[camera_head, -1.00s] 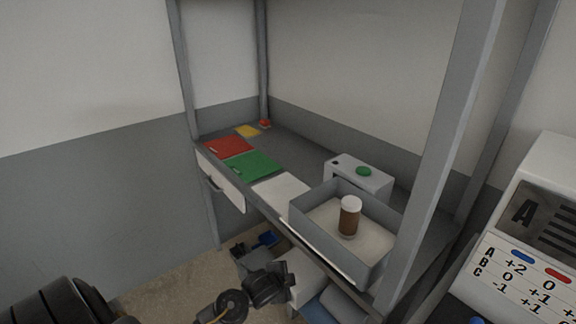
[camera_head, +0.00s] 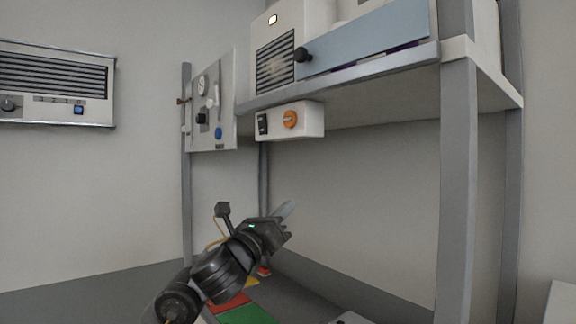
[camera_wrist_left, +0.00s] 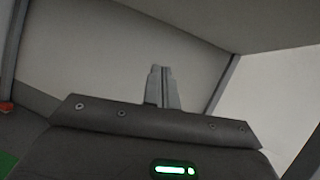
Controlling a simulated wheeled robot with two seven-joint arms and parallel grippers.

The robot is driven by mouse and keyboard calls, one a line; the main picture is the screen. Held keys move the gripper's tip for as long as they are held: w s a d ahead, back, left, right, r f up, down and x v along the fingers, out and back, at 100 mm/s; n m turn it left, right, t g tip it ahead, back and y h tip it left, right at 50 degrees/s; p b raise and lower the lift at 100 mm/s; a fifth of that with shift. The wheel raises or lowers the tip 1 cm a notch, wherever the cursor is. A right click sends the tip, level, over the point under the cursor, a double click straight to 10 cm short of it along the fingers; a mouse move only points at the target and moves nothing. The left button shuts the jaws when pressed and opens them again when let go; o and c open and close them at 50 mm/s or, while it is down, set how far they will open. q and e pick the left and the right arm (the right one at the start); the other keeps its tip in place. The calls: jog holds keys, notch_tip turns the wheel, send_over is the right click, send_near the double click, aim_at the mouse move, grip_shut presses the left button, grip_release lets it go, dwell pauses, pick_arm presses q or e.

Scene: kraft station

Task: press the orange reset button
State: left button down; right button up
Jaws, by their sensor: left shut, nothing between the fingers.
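A round orange control (camera_head: 289,119) is on the front of a white box (camera_head: 312,121) fixed under the shelf, in the head view. A small dark panel is beside it on the box. My left gripper (camera_head: 287,209) is below the box, apart from it, with its fingers pointing up and to the right. The wrist view shows its two fingers (camera_wrist_left: 162,88) shut together with nothing between them. The orange control does not show in the wrist view. My right gripper is not in view.
The shelf (camera_head: 345,80) overhangs the space above my left gripper. A grey panel (camera_head: 211,104) with a gauge and a blue button hangs left of the white box. A post (camera_head: 456,190) stands at right. Red and green mats (camera_head: 246,315) lie on the worktop below.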

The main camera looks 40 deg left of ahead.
aim_at(290, 119)
pick_arm(q)
jog(key=s+a+r+m+t+h, duration=0.1)
jog(key=s+a+r+m, duration=0.1)
jog(key=s+r+m, duration=0.3)
jog(key=s+a+r+m+t+h, duration=0.1)
jog(key=s+r+m, duration=0.5)
jog(key=r, duration=0.7)
jog(key=shift+a+r+t+h, duration=0.35)
jog(key=shift+t+h, duration=0.45)
jog(key=shift+w, duration=0.1)
jog(key=w+d, duration=0.2)
jog(key=w, duration=0.6)
jog(key=shift+w+d, duration=0.15)
jog(key=shift+d, duration=0.15)
jog(key=shift+w, duration=0.15)
